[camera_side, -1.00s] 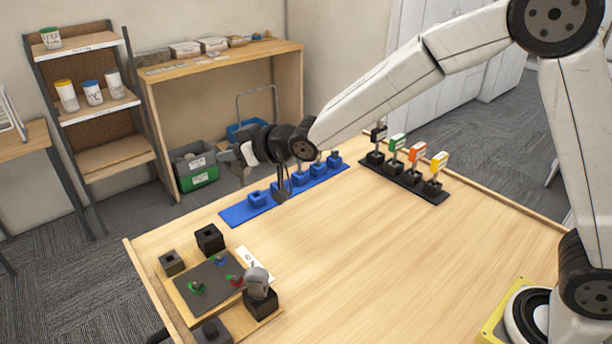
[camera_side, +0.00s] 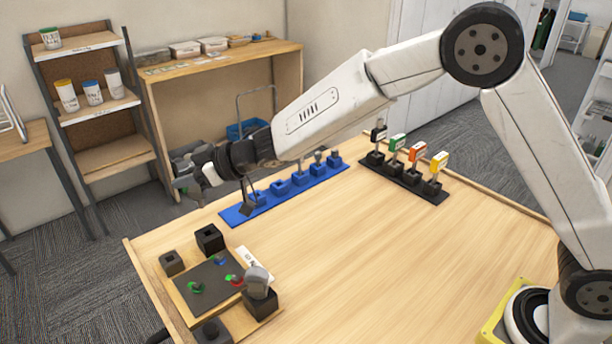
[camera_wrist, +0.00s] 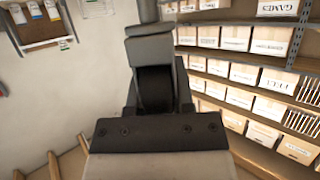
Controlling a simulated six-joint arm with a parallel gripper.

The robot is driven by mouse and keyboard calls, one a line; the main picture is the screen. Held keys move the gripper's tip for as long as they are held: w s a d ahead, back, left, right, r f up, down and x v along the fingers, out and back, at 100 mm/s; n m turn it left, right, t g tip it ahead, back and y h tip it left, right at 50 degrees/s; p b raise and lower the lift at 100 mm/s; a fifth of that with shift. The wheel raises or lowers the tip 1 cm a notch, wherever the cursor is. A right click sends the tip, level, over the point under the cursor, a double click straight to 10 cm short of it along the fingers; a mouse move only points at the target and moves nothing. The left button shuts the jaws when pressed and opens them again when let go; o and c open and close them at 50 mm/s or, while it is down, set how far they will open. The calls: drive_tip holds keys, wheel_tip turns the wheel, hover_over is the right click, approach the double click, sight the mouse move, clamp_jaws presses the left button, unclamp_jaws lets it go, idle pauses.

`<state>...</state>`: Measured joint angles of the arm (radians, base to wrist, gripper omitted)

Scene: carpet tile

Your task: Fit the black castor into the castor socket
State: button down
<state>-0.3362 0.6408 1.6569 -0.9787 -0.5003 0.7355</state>
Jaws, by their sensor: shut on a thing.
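The black castor (camera_wrist: 155,88) has a dark wheel in a grey housing, with a grey stem pointing up in the wrist view. My gripper (camera_wrist: 157,108) is shut on it around the wheel. In the side view my gripper (camera_side: 190,178) points left, in the air beyond the far left part of the table; the castor is too small to make out clearly there. Two dark blocks with square openings, one black (camera_side: 209,238) and one grey (camera_side: 171,262), stand at the table's left end, apart from my gripper. I cannot tell which block is the castor socket.
A blue strip (camera_side: 235,215) with several blue blocks lies along the table's far edge. A black rack (camera_side: 438,198) holds several coloured tags. A tray (camera_side: 178,300) with small coloured parts and a black block (camera_side: 260,305) holding a grey part are near left. The table's middle is clear.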

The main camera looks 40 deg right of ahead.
drive_tip(key=shift+f, duration=0.2)
idle(0.4)
drive_tip(key=shift+f, duration=2.7)
drive_tip(key=shift+f, duration=1.8)
drive_tip(key=shift+c, duration=2)
unclamp_jaws()
drive_tip(key=shift+s, duration=0.1)
drive_tip(key=v, duration=0.7)
drive_tip(key=shift+s+d, duration=0.25)
